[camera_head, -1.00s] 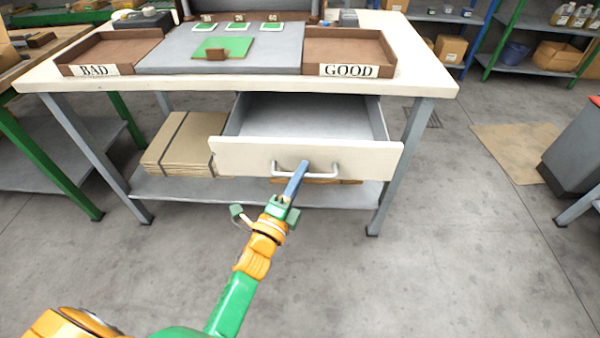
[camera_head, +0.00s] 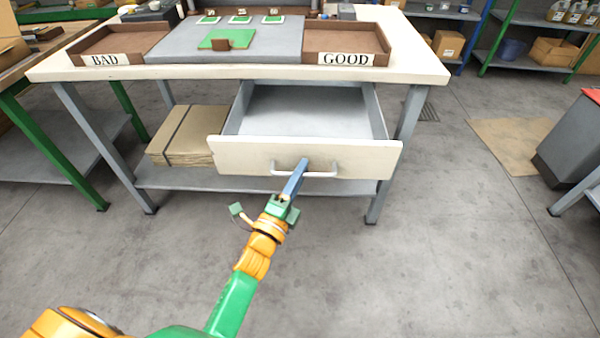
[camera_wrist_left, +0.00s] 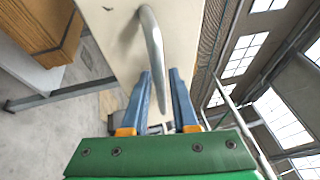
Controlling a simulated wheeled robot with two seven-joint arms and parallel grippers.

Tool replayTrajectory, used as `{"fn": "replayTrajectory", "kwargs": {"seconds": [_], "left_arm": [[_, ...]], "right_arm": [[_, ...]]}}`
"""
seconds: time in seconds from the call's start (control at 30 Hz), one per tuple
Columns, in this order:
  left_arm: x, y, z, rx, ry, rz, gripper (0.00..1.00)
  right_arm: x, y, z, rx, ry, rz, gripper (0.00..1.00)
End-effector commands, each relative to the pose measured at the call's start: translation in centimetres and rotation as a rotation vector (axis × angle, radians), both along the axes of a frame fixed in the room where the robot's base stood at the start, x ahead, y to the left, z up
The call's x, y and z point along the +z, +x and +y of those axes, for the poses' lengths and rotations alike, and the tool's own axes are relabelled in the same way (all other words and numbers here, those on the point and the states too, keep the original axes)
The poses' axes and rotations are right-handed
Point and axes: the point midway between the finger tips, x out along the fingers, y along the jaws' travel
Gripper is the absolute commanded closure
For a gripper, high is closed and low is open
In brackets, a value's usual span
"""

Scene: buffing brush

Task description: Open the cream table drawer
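The cream drawer (camera_head: 235,155) under the table is pulled well out, and its empty grey inside (camera_head: 310,112) shows in the head view. A silver bar handle (camera_head: 320,173) is fixed to its front. The drawer front (camera_wrist_left: 112,30) lies just beyond the fingertips. My right gripper is not in view.
Flat cardboard (camera_head: 190,140) lies on the lower shelf (camera_head: 170,180). The floor in front is clear; a grey cabinet (camera_head: 572,140) stands at right.

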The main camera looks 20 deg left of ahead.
Motion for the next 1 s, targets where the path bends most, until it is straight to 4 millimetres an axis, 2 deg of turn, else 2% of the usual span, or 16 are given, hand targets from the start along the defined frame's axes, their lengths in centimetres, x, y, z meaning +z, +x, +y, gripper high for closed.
{"fn": "replayTrajectory", "kwargs": {"seconds": [0.07,0.3,0.4,0.5,0.87,0.93,0.97,1.0], "left_arm": [[-0.1,-0.3,0.1,0.0,0.0,0.001,0.73],[-1.1,-5.1,0.6,0.001,0.0,0.004,0.73],[-1.3,-6.4,0.7,0.0,-0.001,0.002,0.73],[-1.3,-6.9,0.8,0.0,0.0,0.001,0.73],[-1.3,-6.9,0.8,-0.001,-0.001,0.001,0.73],[-2.4,-6.8,0.7,-0.003,-0.034,0.036,0.73],[-3.6,-6.8,0.7,-0.007,-0.071,0.075,0.73],[-6.1,-6.9,0.6,-0.008,-0.143,0.151,0.73]], "right_arm": [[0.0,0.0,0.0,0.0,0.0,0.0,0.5],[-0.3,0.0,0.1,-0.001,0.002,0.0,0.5],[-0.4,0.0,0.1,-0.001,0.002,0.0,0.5],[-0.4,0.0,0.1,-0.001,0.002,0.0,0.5],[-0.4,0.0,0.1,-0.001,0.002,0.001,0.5],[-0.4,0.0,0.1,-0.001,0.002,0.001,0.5],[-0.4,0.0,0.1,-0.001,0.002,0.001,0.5],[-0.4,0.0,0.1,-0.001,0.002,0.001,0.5]]}}
